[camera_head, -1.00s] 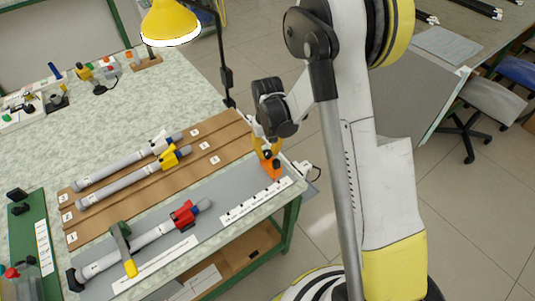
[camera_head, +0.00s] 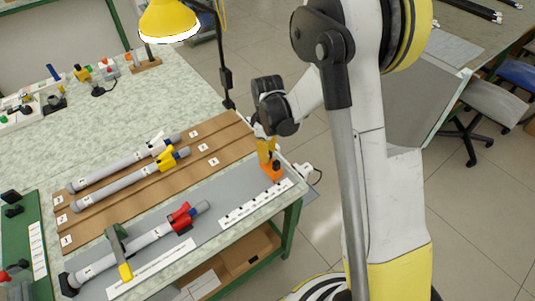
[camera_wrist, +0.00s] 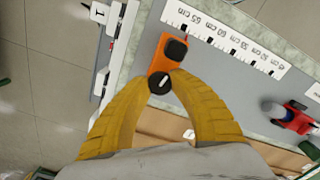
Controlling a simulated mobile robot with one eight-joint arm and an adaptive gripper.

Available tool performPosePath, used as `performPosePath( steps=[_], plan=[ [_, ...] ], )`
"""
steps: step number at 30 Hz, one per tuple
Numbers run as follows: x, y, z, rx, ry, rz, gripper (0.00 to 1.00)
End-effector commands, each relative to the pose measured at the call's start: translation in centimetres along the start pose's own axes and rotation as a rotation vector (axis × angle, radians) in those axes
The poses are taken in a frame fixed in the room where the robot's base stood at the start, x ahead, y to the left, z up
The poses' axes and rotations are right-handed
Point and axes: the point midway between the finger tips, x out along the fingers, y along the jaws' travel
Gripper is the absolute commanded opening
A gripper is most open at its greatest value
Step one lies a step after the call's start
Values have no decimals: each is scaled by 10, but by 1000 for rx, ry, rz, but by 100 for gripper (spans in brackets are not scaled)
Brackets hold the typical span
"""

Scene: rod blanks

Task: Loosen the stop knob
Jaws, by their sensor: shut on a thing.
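The orange stop (camera_head: 271,172) sits near the right end of the grey board, beside the ruler strip. In the wrist view the stop (camera_wrist: 165,58) carries a black block and a round black stop knob (camera_wrist: 160,84) with a white line on its top. My gripper (camera_wrist: 162,80) has its two yellow fingers arched around that knob, the tips meeting it on both sides. It is shut on the knob. In the head view my gripper (camera_head: 265,152) points down over the stop and its fingers partly hide the knob.
The ruler strip (camera_head: 255,202) lies along the board's front edge. A grey rod with a red clamp (camera_head: 182,216) lies to the left under a green-and-yellow holder (camera_head: 119,250). Two rods with white and yellow clamps (camera_head: 165,159) rest on the brown rack behind. A yellow lamp (camera_head: 168,22) hangs at the back.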

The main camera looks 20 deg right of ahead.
Motion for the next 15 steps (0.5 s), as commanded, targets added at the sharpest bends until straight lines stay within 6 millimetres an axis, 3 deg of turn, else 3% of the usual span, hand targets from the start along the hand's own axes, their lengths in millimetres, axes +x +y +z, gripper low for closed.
performPosePath(
  steps=[15],
  plan=[
    [0, 0, 0, -87, -1, -1, 0]
  ],
)
